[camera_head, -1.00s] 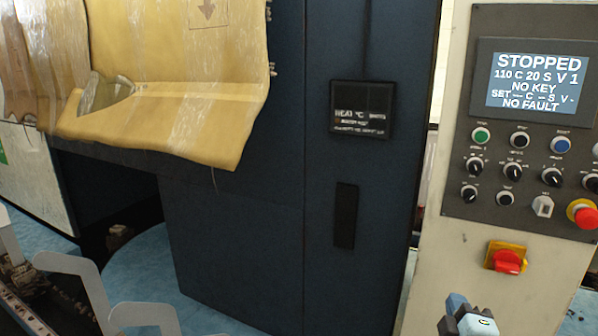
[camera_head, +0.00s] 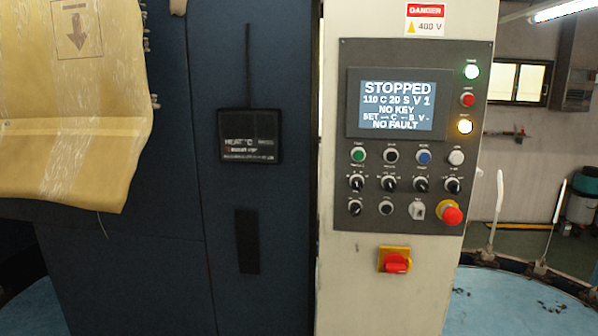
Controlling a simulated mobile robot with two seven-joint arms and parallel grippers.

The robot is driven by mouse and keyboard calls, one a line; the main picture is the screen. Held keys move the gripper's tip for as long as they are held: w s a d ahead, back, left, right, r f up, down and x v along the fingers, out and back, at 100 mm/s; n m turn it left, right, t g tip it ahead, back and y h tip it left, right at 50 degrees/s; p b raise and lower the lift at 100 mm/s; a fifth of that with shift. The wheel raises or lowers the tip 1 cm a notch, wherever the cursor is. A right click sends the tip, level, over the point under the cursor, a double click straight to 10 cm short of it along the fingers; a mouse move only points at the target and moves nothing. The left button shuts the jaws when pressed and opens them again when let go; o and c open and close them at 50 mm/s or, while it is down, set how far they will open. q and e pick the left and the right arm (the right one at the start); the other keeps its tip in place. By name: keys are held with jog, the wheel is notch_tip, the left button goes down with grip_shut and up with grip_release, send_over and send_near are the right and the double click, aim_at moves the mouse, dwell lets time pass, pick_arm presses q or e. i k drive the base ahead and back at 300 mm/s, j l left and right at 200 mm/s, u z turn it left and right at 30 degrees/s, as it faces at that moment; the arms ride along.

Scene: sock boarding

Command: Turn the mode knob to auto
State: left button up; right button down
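The control panel (camera_head: 405,228) is a dark plate on a cream cabinet, right of the middle. Several black selector knobs with white pointer marks sit in its lower half. One row holds a left knob (camera_head: 356,184), others beside it, and a right knob (camera_head: 452,186). Another knob (camera_head: 355,208) sits below at the left. Their labels are too small to read, so I cannot tell which is the mode knob or where it points. The screen (camera_head: 396,105) reads STOPPED, 110 C 20 S V 1, NO KEY, NO FAULT. Neither of my grippers is in view.
A red emergency stop button (camera_head: 452,215) stands out at the panel's lower right. A red switch on a yellow plate (camera_head: 396,262) is below. A dark blue cabinet (camera_head: 170,250) stands left, with a yellow plastic-covered sheet (camera_head: 70,140). The space before the panel looks clear.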

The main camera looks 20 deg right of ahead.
aim_at(453, 186)
jog(key=z, duration=1.2)
